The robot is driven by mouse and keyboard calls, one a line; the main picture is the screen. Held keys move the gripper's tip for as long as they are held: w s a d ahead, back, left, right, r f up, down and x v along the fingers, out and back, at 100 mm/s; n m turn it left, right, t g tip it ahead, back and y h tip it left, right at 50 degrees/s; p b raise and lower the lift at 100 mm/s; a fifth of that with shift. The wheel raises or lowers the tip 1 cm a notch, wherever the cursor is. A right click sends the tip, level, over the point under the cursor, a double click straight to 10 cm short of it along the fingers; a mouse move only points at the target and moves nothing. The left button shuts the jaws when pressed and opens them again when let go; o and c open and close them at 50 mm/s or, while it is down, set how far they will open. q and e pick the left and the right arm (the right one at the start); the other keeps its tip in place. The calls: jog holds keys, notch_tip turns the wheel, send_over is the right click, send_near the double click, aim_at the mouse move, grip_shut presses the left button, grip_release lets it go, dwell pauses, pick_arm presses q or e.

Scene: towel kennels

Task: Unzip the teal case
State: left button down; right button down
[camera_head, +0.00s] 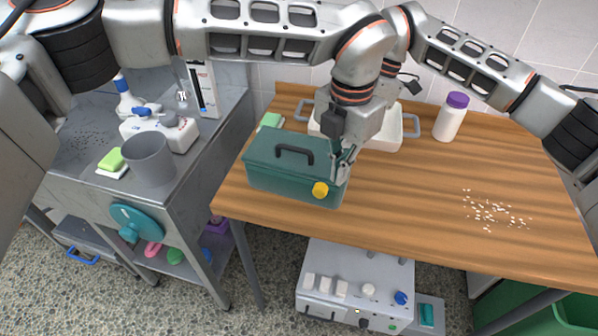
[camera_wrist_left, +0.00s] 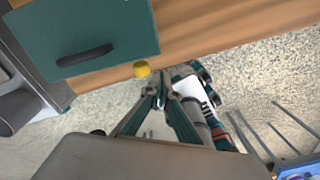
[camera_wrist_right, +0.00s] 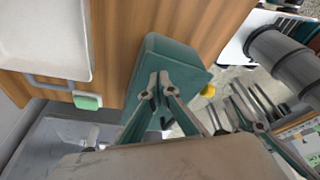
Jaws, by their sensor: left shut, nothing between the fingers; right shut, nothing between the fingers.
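The teal case (camera_head: 275,170) lies on the left part of the wooden table, with its lid down and a dark handle (camera_head: 295,150) on top. A round yellow pull (camera_head: 320,189) sits at its front right corner; it also shows in the left wrist view (camera_wrist_left: 142,70) and the right wrist view (camera_wrist_right: 208,90). My left gripper (camera_wrist_left: 162,90) is shut and empty, just beside the pull and apart from it. My right gripper (camera_wrist_right: 160,88) is shut and empty over the case's end. In the head view the arms overlap there, and the right fingertips are hard to make out.
A white tray (camera_head: 392,137) with grey handles stands behind the arms. A purple-capped bottle (camera_head: 451,118) stands at the back, with white bits (camera_head: 495,210) scattered to the right. A steel counter (camera_head: 60,160) with a grey cup (camera_head: 149,160) stands left.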

pick_arm(q)
jog(key=shift+f, duration=0.1)
dwell(1.3)
jog(key=shift+f, duration=2.45)
jog(key=shift+w+a, duration=1.35)
jog(key=shift+a, duration=2.5)
jog(key=shift+w+a, duration=1.35)
jog(key=shift+a, duration=2.5)
notch_tip(320, 180, up, 8)
jog(key=d, duration=0.1)
jog(key=shift+s, duration=0.15)
